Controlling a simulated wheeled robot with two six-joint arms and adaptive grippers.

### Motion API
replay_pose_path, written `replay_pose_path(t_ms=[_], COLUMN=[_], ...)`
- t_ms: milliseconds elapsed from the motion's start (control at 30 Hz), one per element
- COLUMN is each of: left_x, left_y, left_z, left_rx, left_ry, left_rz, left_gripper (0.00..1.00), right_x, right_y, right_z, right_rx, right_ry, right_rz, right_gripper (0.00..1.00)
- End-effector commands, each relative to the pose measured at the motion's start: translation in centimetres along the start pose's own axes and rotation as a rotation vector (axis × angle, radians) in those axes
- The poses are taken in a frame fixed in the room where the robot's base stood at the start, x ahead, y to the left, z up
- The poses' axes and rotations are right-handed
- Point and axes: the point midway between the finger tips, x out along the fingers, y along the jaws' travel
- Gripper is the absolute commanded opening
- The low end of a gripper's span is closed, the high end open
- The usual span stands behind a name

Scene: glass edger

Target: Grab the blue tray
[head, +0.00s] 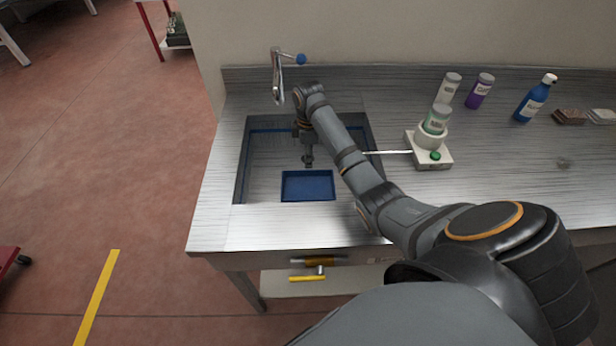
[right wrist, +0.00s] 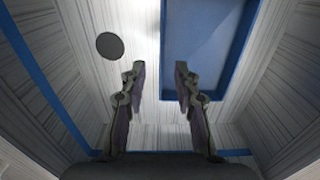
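The blue tray (head: 308,186) is a shallow rectangle lying in the steel sink, close to its front wall. My right gripper (head: 308,160) points down into the sink just behind the tray's back edge in the head view. In the right wrist view, the gripper (right wrist: 157,75) is open and empty. The tray (right wrist: 205,45) lies at upper right there, and its left rim runs through the gap between the two fingers. The right finger overlaps the tray's inside. I cannot tell whether the fingertips are below the rim or touch it. My left gripper is not in view.
The sink (head: 262,170) has a blue band around its walls and a dark round drain (right wrist: 110,46). A faucet (head: 279,80) stands behind it. A white device (head: 430,150) with a thin rod stands to the right, near several bottles.

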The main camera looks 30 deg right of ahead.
Motion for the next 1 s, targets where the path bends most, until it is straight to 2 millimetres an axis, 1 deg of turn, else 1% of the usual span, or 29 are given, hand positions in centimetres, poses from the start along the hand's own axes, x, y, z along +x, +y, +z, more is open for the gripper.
replay_pose_path(t_ms=[67, 233, 333, 433, 600, 667, 833, 867, 1000], left_x=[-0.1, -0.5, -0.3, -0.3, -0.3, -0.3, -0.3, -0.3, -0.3], left_y=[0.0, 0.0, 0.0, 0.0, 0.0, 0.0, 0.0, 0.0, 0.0], left_z=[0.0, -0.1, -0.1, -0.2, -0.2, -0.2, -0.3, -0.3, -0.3], left_rx=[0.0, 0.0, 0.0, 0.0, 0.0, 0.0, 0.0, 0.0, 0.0], left_ry=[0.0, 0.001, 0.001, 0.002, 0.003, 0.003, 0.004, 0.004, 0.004], left_rz=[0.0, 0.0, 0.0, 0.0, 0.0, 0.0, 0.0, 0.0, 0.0], left_gripper=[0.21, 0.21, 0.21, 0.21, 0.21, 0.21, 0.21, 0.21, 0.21], right_x=[0.4, 3.2, 4.6, 5.2, 5.2, 5.2, 5.2, 5.2, 5.2], right_y=[-0.1, -0.3, -0.2, -0.2, -0.2, -0.2, -0.2, -0.2, -0.2], right_z=[0.0, -0.4, -0.3, -0.3, -0.3, -0.3, -0.3, -0.3, -0.3], right_rx=[0.0, 0.0, -0.001, -0.001, -0.001, -0.001, -0.001, 0.0, 0.0], right_ry=[-0.001, 0.0, -0.001, -0.001, -0.001, -0.001, -0.001, -0.001, -0.001], right_rz=[-0.002, -0.005, -0.003, -0.002, -0.001, -0.001, 0.0, 0.0, 0.0], right_gripper=[0.31, 0.31, 0.31, 0.31, 0.31, 0.24, 0.01, 0.0, 0.0])
